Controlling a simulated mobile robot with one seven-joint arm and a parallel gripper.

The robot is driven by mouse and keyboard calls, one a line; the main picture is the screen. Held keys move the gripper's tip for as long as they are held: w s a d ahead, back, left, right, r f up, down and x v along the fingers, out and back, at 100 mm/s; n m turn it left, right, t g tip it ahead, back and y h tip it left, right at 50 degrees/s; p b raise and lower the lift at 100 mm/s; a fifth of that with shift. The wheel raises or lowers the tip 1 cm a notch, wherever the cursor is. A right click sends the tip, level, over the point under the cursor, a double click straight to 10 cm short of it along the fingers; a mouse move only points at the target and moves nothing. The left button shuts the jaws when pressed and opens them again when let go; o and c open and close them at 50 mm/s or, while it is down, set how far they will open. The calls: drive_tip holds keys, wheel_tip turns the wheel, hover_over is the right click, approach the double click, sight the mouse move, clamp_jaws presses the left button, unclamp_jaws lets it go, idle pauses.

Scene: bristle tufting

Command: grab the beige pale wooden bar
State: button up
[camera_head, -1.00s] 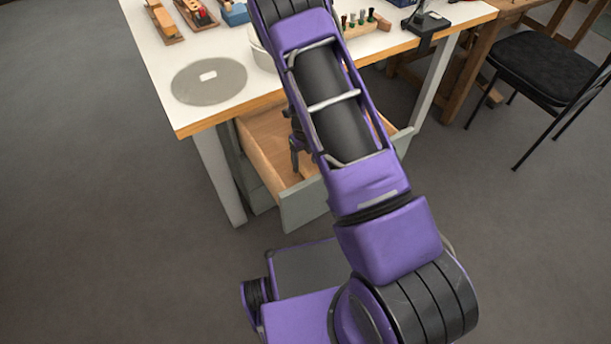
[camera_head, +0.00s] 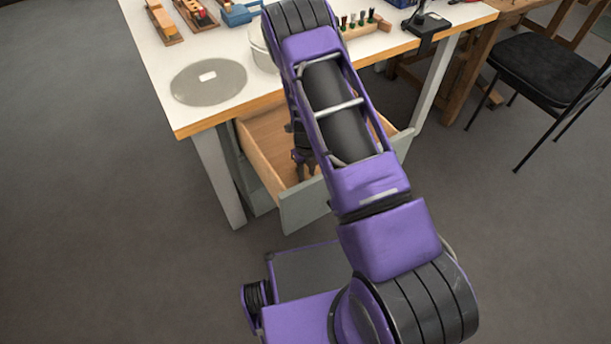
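No beige pale wooden bar can be made out for certain. The open drawer (camera_head: 304,205) under the table has a pale wooden inside, and my arm hides much of it. My gripper (camera_head: 304,168) shows small and dark at the drawer opening, partly behind my purple arm. Its fingers point down, but whether they are apart or hold something cannot be told.
The white table (camera_head: 150,45) with a wooden edge stands above the drawer. It bears a grey disc (camera_head: 209,82) with a small white piece, wooden blocks (camera_head: 165,22), and a rack (camera_head: 365,27). A black chair (camera_head: 545,68) stands right. The left floor is clear.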

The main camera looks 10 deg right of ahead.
clamp_jaws()
drive_tip(key=shift+r, duration=0.1)
